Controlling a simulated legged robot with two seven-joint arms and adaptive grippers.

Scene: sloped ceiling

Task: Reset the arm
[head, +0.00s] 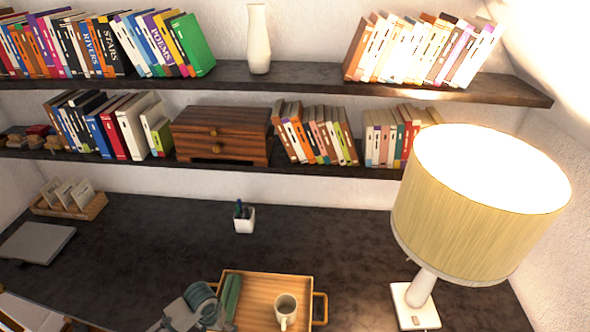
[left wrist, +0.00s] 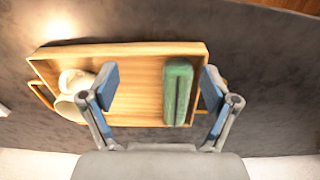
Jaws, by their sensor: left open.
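My left gripper (left wrist: 160,92) is open over a wooden tray in the left wrist view, with its two blue-padded fingers spread apart. A green object (left wrist: 178,92) lies in the tray between the fingers, nearer the right one, and I cannot tell whether they touch. A white mug (left wrist: 72,100) is to the left of the left finger. In the head view my left gripper (head: 197,306) is at the tray's left side, beside the green object (head: 230,297). The tray (head: 262,283) also holds the mug (head: 285,308). My right gripper is not in view.
A lamp (head: 480,205) stands on the dark desk (head: 330,235) right of the tray. A pen cup (head: 244,218) is behind the tray. A closed laptop-like slab (head: 36,242) and a card box (head: 70,205) are at left. Shelves (head: 310,80) with books are above. The desk's middle is mostly clear.

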